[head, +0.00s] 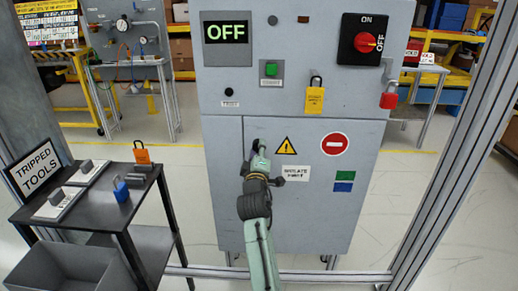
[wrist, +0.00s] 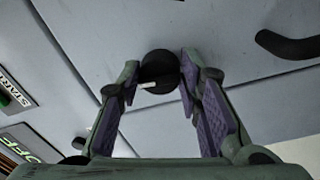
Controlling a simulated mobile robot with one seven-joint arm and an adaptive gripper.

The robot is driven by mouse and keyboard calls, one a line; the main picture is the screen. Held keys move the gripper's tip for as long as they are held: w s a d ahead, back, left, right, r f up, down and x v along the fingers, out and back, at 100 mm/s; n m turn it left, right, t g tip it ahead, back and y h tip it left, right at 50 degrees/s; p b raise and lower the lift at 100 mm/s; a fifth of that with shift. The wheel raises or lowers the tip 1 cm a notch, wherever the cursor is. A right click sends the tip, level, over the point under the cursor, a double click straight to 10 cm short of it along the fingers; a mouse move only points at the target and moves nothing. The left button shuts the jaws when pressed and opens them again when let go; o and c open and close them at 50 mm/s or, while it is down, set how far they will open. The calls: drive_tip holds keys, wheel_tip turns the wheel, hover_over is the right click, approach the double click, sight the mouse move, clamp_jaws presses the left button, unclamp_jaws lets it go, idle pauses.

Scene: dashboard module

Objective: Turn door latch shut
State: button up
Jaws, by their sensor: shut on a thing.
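The door latch (wrist: 158,72) is a round black knob with a white pointer mark, on the grey cabinet door (head: 310,215). In the wrist view the pointer lies nearly level, aimed left and slightly down. My gripper (wrist: 160,66) has one purple-padded finger on each side of the knob and is shut on it. In the head view my gripper (head: 259,152) is at the upper left of the door, and the latch is mostly hidden behind it.
A black handle (wrist: 287,45) stands out from the cabinet in the wrist view. Above are an OFF display (head: 226,32), a green button (head: 270,69), a red rotary switch (head: 366,42) and padlocks. A black tool table (head: 100,208) stands at left. Metal frame posts flank the cabinet.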

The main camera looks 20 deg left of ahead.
drive_tip(key=shift+n, duration=0.7)
drive_tip(key=o, duration=1.2)
drive_tip(key=shift+c, duration=0.2)
drive_tip(key=v, duration=1.2)
